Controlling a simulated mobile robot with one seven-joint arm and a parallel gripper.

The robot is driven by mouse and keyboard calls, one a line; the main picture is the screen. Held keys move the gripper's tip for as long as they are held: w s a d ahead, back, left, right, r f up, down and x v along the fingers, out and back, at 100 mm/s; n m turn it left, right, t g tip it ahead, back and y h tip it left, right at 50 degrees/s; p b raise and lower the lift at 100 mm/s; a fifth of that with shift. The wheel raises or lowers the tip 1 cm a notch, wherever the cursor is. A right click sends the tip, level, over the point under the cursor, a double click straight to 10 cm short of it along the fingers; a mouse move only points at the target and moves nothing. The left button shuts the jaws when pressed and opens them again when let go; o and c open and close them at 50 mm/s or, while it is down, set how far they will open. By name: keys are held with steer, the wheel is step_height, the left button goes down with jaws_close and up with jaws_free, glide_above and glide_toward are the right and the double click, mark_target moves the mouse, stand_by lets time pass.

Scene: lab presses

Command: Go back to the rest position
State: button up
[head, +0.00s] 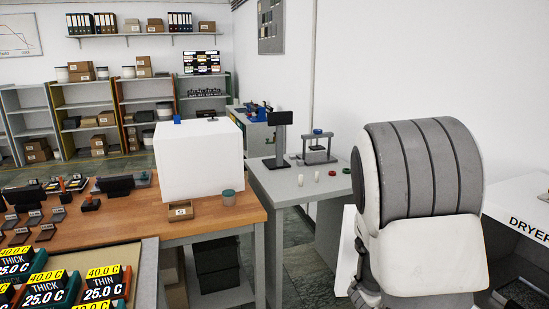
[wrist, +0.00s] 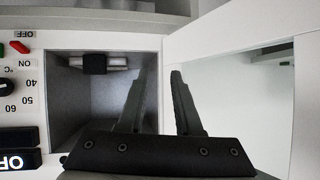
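My gripper shows in the wrist view with its two dark fingers (wrist: 159,74) apart and nothing visible between them. The fingers point toward the front of a white unit with an open grey chamber (wrist: 75,110); I cannot tell how far they are from it. My arm fills the right side of the head view, folded upright, and its gripper is hidden there.
A white unit marked DRYER (head: 512,212) stands at the far right, close beside my arm. A control panel (wrist: 20,100) with dial marks borders the chamber. A wooden bench (head: 120,215) with a white box (head: 198,160) is at left. A grey table (head: 290,183) stands behind.

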steer(key=a+r+n+t+y, duration=0.2)
steer(key=a+r+n+y, duration=0.3)
steer(key=a, duration=0.5)
steer(key=a+r+n+t+y, duration=0.1)
steer(key=a+r+n+y, duration=0.2)
steer(key=a+r+y, duration=0.55)
steer(key=s+a+r+n+g+h, duration=0.1)
steer(key=s+a+n, duration=0.1)
steer(key=s, duration=0.7)
steer(key=s+a+r+n+g+h, duration=0.1)
steer(key=s+r+n+g+h, duration=0.1)
steer(key=s, duration=0.8)
steer(key=shift+a+r+n, duration=0.15)
steer(key=shift+a+n, duration=0.25)
steer(key=shift+n, duration=0.3)
steer(key=shift+d, duration=0.15)
